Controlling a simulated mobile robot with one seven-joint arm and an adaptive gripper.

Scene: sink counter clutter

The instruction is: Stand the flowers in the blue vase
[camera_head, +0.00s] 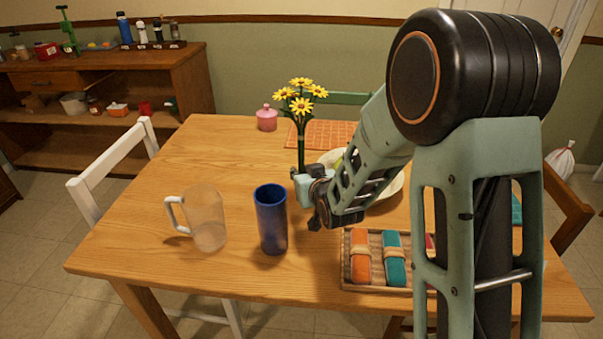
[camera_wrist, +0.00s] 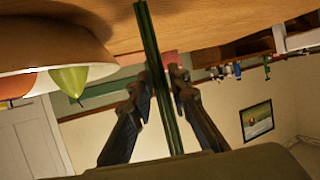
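The yellow flowers (camera_head: 300,92) stand upright on dark green stems above the wooden table, held in my gripper (camera_head: 303,180). In the wrist view the green stems (camera_wrist: 152,40) run between the two dark fingers of my gripper (camera_wrist: 164,78), which close on them. The blue vase (camera_head: 271,222) stands upright on the table, in front of and slightly left of my gripper, apart from it and the flowers. The vase does not show clearly in the wrist view. The lower ends of the stems are hidden by my gripper in the head view.
A clear pitcher (camera_head: 206,218) stands left of the vase. A wooden tray (camera_head: 350,284) with rolled napkins lies to the right. A bowl (camera_head: 397,187) is behind my arm. A pink jar (camera_head: 267,118) and an orange mat (camera_head: 335,132) lie farther back. The table's left rear is clear.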

